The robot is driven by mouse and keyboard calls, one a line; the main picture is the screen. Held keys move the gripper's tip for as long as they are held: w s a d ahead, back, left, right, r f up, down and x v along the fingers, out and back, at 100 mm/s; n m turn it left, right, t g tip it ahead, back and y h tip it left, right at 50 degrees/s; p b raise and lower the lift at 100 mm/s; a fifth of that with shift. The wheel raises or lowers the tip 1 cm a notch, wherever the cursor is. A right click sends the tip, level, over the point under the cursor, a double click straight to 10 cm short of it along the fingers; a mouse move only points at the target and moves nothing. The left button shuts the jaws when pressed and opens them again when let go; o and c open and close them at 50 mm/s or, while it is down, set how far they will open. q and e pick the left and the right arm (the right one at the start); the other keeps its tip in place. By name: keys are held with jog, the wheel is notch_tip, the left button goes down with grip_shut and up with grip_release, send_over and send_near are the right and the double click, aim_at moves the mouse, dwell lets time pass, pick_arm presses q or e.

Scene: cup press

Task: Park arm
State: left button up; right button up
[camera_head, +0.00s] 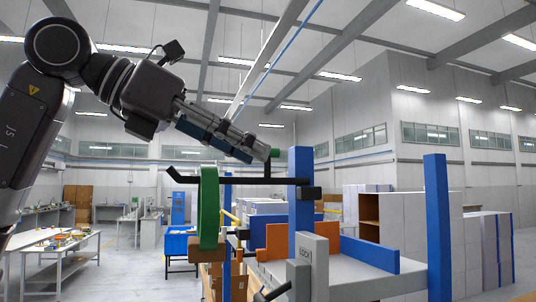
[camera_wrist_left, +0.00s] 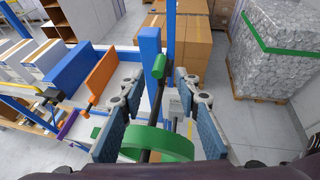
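My left gripper (camera_head: 258,152) reaches in from the left at the end of my raised arm and tilts downward. In the left wrist view its two blue-padded fingers (camera_wrist_left: 158,88) stand apart with nothing clamped between them. A black bar with a green end piece (camera_wrist_left: 160,67) shows in the gap between the fingers, beyond or below them. A green ring (camera_head: 208,205) hangs on the black bar (camera_head: 240,180) below my gripper; the ring also shows in the left wrist view (camera_wrist_left: 158,142). Whether the fingers touch the bar is unclear. My right gripper is not in view.
Blue posts (camera_head: 302,205) (camera_head: 437,228) rise from the workstation near my gripper. A grey lock box (camera_head: 308,265) and orange panel (camera_head: 276,243) are close by. Cartons (camera_wrist_left: 182,45) and a wrapped pallet (camera_wrist_left: 268,52) stand beyond.

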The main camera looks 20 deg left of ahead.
aim_at(268, 160)
pick_arm(q)
jog(key=x, duration=0.2)
jog(key=shift+w+d+f+p, duration=0.1)
jog(key=shift+w+p, duration=0.15)
jog(key=shift+p, duration=0.05)
jog(key=shift+x, duration=1.2)
jog(key=shift+s, duration=0.2)
jog(key=shift+s+a, duration=0.1)
jog(key=shift+a, duration=0.15)
jog(key=c, duration=0.7)
grip_shut()
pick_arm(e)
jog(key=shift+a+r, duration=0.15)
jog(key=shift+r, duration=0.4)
